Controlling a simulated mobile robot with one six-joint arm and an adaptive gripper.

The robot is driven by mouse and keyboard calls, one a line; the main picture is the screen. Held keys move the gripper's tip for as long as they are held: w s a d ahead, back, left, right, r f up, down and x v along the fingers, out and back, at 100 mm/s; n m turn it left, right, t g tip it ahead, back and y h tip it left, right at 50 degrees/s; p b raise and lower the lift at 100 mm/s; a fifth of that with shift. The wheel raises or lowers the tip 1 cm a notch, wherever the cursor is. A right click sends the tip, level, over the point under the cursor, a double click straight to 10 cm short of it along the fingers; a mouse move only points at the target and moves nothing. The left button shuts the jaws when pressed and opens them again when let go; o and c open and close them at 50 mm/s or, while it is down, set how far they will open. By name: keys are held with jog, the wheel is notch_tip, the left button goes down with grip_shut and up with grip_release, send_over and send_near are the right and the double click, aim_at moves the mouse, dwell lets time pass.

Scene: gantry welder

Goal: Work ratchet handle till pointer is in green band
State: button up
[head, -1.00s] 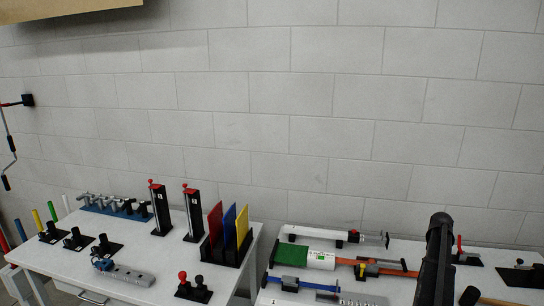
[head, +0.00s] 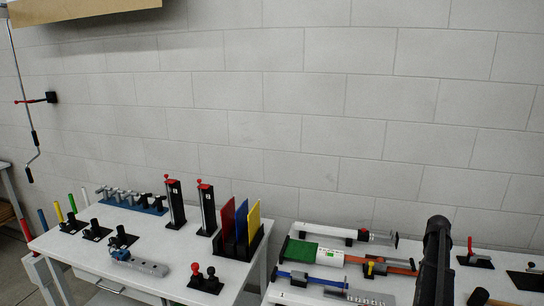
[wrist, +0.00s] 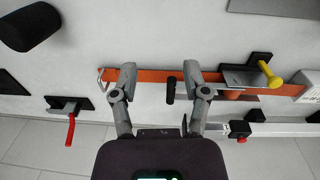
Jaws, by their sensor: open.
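An orange strap (wrist: 150,76) runs across the wrist view, with a hook at its left end. A grey ratchet with a yellow-knobbed handle (wrist: 270,74) sits on it to the right. In the head view the ratchet (head: 372,268) lies on the right table. My gripper (wrist: 160,72) is open, its fingers over the strap, left of the ratchet. A short black peg (wrist: 170,90) shows between the fingers, nearer the right one. I cannot tell whether anything touches. A white box (wrist: 306,84) stands at the strap's right end. No pointer or green band can be made out on it.
A red-handled lever (wrist: 70,125) lies left of my gripper, and a black cylinder (wrist: 30,25) at the upper left. A blue strap (head: 310,280) and a green-and-white block (head: 315,253) are on the same table. The left table (head: 165,240) holds levers and coloured panels.

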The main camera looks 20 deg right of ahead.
jog(key=w+a+n, duration=0.1)
jog(key=w+a, duration=0.1)
jog(key=a, duration=1.1)
jog(key=w+a+n, duration=0.1)
jog(key=w+a, duration=0.1)
jog(key=a, duration=1.2)
jog(key=w+a+n, duration=0.1)
jog(key=w+a, duration=0.2)
jog(key=a, duration=1)
jog(key=shift+a+n+t, duration=0.15)
jog(key=shift+n+t, duration=0.15)
jog(key=shift+n, duration=0.1)
jog(key=s+a+n, duration=0.1)
jog(key=s+a, duration=0.2)
jog(key=a, duration=0.7)
jog(key=s+a+n, duration=0.1)
jog(key=s+a, duration=0.3)
jog(key=a, duration=0.6)
notch_tip(320, 180, down, 8)
jog(key=s+b, duration=0.2)
jog(key=b, duration=0.5)
jog(key=shift+s+y+b, duration=0.3)
jog(key=shift+s+b, duration=0.05)
jog(key=shift+a+r, duration=0.1)
jog(key=shift+r, duration=0.05)
